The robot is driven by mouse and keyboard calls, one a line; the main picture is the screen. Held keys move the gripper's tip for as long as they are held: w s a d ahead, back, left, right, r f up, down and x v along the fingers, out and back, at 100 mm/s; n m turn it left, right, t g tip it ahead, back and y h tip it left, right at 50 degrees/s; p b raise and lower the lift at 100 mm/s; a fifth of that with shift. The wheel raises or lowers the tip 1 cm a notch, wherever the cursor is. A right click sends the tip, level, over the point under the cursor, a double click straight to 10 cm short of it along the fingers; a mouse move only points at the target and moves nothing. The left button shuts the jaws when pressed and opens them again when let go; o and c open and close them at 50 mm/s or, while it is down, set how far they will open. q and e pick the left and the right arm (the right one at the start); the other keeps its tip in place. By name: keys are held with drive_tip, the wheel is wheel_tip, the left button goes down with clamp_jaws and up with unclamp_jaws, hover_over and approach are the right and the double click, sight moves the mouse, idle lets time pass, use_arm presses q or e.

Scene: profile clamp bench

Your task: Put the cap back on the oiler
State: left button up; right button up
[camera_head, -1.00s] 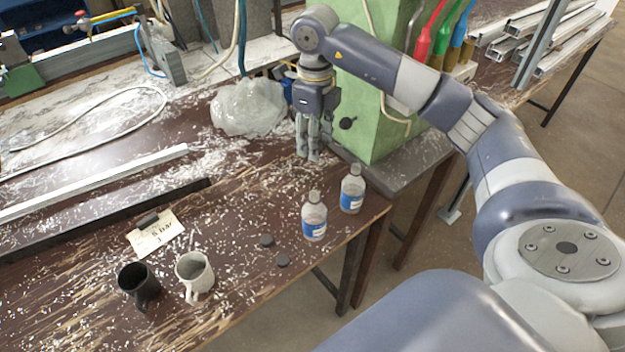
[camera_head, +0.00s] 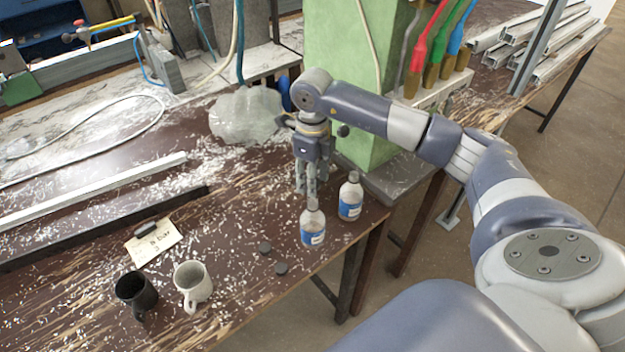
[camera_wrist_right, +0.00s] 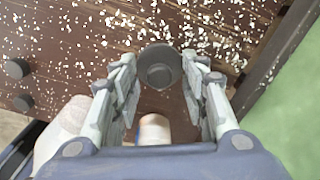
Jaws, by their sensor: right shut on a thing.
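The front bottle (camera_head: 313,225) and the right bottle (camera_head: 350,197) stand upright. Their pale tops show in the wrist view, one at the left (camera_wrist_right: 66,130) and one between the fingers' bases (camera_wrist_right: 154,128). I cannot tell which bottle is the oiler. My left gripper is out of view.
A black mug (camera_head: 136,292), a white mug (camera_head: 192,285) and a paper note (camera_head: 153,241) are at the front left. A clear plastic bag (camera_head: 245,115) and a green column (camera_head: 345,60) stand behind. Shavings cover the bench.

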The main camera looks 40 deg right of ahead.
drive_tip(key=shift+f, duration=0.85)
drive_tip(key=shift+f, duration=0.2)
drive_tip(key=o, duration=0.8)
